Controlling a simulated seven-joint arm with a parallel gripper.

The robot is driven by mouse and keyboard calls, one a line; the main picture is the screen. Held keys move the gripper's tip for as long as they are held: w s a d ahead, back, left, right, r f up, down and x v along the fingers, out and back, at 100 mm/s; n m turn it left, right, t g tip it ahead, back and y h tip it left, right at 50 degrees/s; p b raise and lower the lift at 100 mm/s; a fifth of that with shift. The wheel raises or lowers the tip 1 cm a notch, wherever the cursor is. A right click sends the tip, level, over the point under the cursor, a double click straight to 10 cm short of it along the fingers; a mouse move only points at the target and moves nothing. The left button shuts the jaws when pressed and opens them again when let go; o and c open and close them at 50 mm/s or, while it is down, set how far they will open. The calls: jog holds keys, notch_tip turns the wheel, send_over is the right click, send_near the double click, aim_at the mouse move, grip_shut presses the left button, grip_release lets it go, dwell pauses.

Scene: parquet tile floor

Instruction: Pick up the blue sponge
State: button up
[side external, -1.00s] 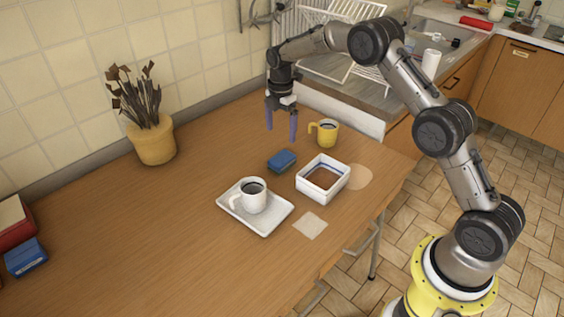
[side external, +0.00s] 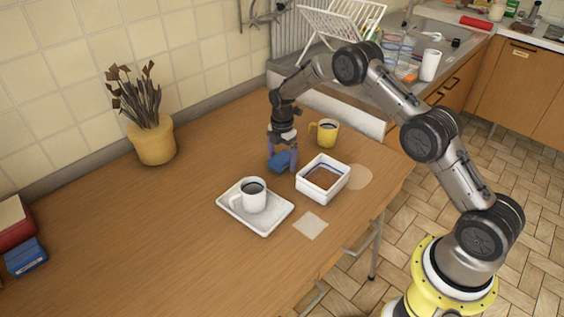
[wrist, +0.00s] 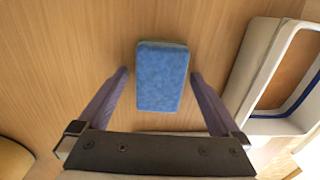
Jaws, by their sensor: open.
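The blue sponge (side external: 278,162) lies flat on the wooden table, partly hidden by my fingers in the side view. In the wrist view the sponge (wrist: 162,76) lies between and a little ahead of my fingertips. My gripper (side external: 282,158) is low over the table at the sponge, pointing down. In the wrist view my gripper (wrist: 160,74) is open, with one purple finger on each side of the sponge and a visible gap on both sides. Nothing is held.
A white square box (side external: 323,190) stands close to the right of the sponge; it shows in the wrist view (wrist: 243,75). A yellow mug (side external: 327,135) stands behind it. A white tray (side external: 268,222) with a white cup (side external: 253,195) is in front.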

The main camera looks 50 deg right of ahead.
aim_at(283, 158)
jog(key=shift+c, duration=0.2)
jog(key=c, duration=1.4)
jog(key=shift+c, duration=0.2)
jog(key=shift+r, duration=0.1)
jog(key=shift+r, duration=0.55)
notch_tip(283, 158, up, 2)
jog(key=shift+s+r, duration=0.1)
jog(key=shift+r, duration=0.15)
jog(key=s+a+r, duration=0.2)
jog(key=s+r, duration=0.7)
jog(key=s, duration=0.4)
jog(key=shift+s, duration=0.3)
